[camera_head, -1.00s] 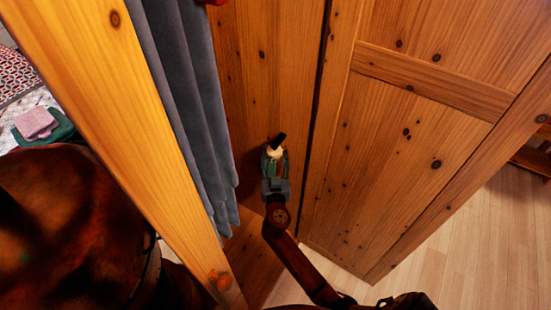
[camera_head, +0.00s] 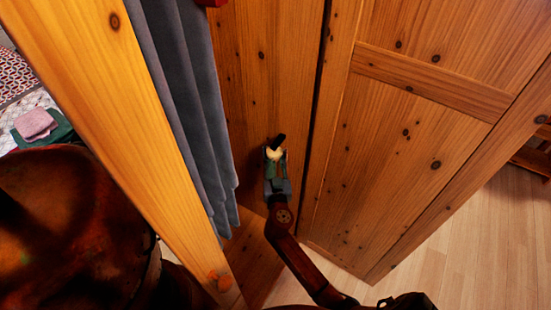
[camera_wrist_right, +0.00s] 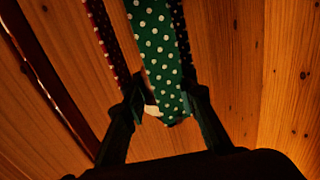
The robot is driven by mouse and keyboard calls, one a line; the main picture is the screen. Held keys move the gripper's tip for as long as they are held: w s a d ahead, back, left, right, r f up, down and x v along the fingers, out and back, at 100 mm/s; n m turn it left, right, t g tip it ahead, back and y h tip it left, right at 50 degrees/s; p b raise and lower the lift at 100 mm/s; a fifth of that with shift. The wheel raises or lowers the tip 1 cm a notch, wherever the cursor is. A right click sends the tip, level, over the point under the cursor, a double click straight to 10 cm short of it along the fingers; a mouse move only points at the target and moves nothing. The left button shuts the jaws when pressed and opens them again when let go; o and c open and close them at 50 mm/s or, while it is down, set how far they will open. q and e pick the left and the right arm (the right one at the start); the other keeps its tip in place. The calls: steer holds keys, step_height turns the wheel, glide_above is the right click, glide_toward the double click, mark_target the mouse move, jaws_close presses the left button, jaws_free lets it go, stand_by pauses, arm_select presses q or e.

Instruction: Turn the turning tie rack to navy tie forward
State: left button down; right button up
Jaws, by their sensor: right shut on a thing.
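My right gripper (camera_head: 276,158) is inside the wooden wardrobe, near its back panel. It also shows in the right wrist view (camera_wrist_right: 163,102). Its fingers are shut on a green tie with white dots (camera_wrist_right: 155,50), which hangs between them. A dark red dotted tie (camera_wrist_right: 104,35) hangs to the left of it in the wrist view. A dark dotted tie (camera_wrist_right: 179,30) hangs partly behind it to the right; I cannot tell if this one is navy. A small pale patch shows at the fingertips. The rack's turning part is out of view. My left gripper is not in view.
A grey-blue curtain or cloth (camera_head: 180,90) hangs left of my right gripper, behind a light wooden post (camera_head: 120,130). A panelled wooden door (camera_head: 400,140) stands to the right. A bed with folded cloths (camera_head: 36,124) is at the far left.

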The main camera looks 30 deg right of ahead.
steer(key=n+y, duration=0.1)
steer(key=y+p, duration=0.1)
steer(key=n+t+y, duration=0.1)
steer(key=y, duration=0.1)
steer(key=shift+s+d+r+n+p, duration=0.1)
steer(key=shift+d+r+n+p, duration=0.05)
steer(key=shift+r+n+p, duration=0.15)
steer(key=n+y+p, duration=0.2)
steer(key=y, duration=0.1)
steer(key=n+y+p, duration=0.1)
steer(key=y+p, duration=0.1)
steer(key=shift+d+n+t, duration=0.3)
steer(key=n+y+p, duration=0.1)
steer(key=y, duration=0.1)
steer(key=shift+d+f+y, duration=0.1)
steer(key=shift+d+y, duration=0.05)
steer(key=shift+y, duration=0.25)
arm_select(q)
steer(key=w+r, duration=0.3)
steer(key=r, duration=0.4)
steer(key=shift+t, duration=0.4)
arm_select(e)
steer(key=shift+d+f+n+g+y, duration=0.1)
steer(key=shift+f+n+g+y, duration=0.1)
steer(key=shift+n+g+y, duration=1.05)
steer(key=shift+n+y, duration=0.35)
steer(key=shift+y, duration=0.4)
steer(key=o, duration=1.2)
steer(key=shift+c, duration=0.2)
